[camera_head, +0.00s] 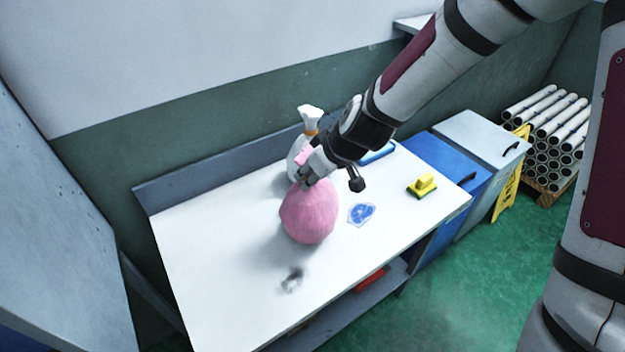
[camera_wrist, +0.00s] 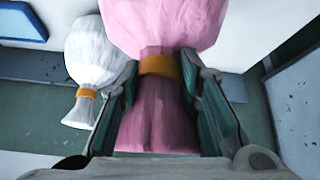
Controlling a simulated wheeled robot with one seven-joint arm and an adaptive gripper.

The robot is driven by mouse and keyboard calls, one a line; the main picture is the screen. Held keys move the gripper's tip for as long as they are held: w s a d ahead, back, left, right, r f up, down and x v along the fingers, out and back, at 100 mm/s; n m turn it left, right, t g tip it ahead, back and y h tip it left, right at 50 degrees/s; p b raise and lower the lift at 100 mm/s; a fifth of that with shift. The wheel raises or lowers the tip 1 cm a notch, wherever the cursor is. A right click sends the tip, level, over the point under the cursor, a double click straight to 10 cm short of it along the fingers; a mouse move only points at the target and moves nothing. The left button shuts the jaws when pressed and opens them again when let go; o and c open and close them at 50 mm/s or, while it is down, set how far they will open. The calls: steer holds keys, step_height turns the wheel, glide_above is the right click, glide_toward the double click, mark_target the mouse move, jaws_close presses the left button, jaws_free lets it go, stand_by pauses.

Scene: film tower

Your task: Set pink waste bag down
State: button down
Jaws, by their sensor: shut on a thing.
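The pink waste bag (camera_head: 309,214) is a round, full bag with a gathered neck, over the middle of the white table (camera_head: 205,262). My gripper (camera_head: 310,176) is shut on its neck from above. In the wrist view my gripper's fingers (camera_wrist: 170,98) stand on both sides of the neck, close to an orange tie (camera_wrist: 160,66) below the pink bag's body (camera_wrist: 165,22). The head view does not clearly show whether the bag's underside touches the table; a soft shadow lies beside it.
A white bag (camera_head: 296,160) with an orange tie stands just behind the pink bag. A blue-patterned item (camera_head: 361,213), a yellow sponge-like block (camera_head: 424,185) and a small blurred grey item (camera_head: 292,279) lie on the table. The table's front left is clear.

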steer(key=shift+w+f, duration=0.1)
steer(key=shift+w, duration=0.6)
steer(key=shift+f+p, duration=0.3)
steer(key=shift+f, duration=1.5)
steer(key=c, duration=1.2)
jaws_free()
steer(key=shift+f, duration=0.1)
steer(key=shift+o, duration=0.2)
steer(key=shift+d+r, duration=0.1)
steer(key=shift+r, duration=0.25)
steer(key=p+v, duration=0.1)
steer(key=v, duration=1)
steer(key=shift+s+r, duration=0.25)
